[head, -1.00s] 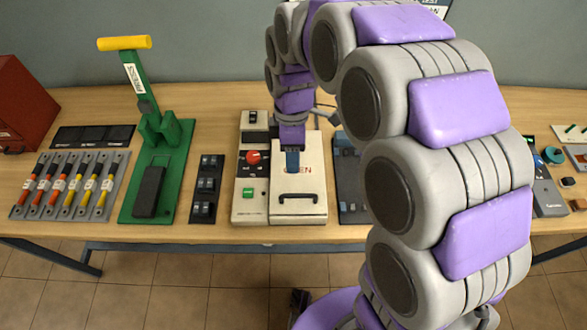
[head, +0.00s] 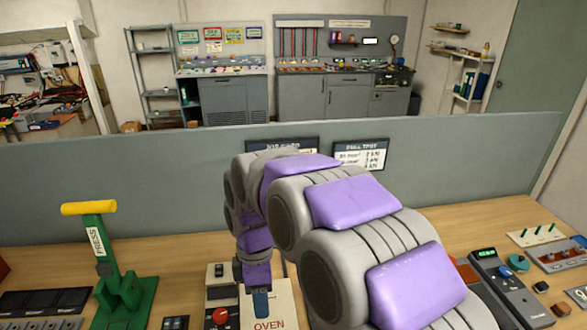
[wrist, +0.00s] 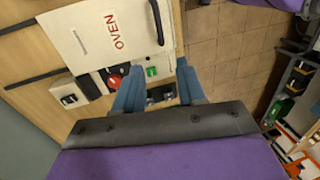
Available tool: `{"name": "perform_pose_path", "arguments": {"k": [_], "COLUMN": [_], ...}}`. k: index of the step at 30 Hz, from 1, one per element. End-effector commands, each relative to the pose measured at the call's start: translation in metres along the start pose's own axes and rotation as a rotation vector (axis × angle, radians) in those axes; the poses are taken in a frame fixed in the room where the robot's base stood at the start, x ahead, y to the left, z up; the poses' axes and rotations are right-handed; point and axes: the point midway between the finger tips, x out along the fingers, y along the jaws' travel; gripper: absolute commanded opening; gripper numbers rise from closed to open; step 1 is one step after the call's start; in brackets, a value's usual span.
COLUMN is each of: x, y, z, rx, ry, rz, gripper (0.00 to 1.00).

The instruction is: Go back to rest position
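My gripper (head: 261,303) hangs from my purple and grey arm in front of the white oven (head: 285,302) in the head view. In the wrist view its two blue fingers (wrist: 158,70) are spread apart with nothing between them. The oven's white top (wrist: 95,42), with its name and a black handle, shows at the upper left there. The red knob (wrist: 113,82) and green switch (wrist: 151,71) lie close to the fingertips in that picture. How far the fingers are above the bench is unclear.
A green press (head: 125,290) with a yellow handle stands on the wooden bench (head: 175,255) at left. A black meter (head: 510,290) and small parts are at right. A grey partition (head: 150,190) with two signs closes the bench's back. Shelves and cabinets stand beyond.

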Motion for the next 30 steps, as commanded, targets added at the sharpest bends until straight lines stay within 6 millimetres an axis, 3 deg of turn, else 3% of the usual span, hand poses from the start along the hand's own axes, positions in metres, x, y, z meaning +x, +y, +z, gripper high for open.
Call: {"name": "perform_pose_path", "arguments": {"k": [5, 12, 18, 24, 30], "x": [-0.007, -0.010, 0.001, 0.022, 0.043], "y": [-0.019, -0.081, -0.138, -0.201, -0.246], "z": [0.028, 0.095, 0.137, 0.167, 0.179], "rx": [0.148, 0.584, 0.969, 1.360, 1.666], "ry": [0.009, 0.026, 0.042, 0.052, 0.068], "rz": [0.009, 0.012, 0.014, 0.007, 0.005], "gripper": [0.40, 0.40, 0.40, 0.40, 0.40]}}
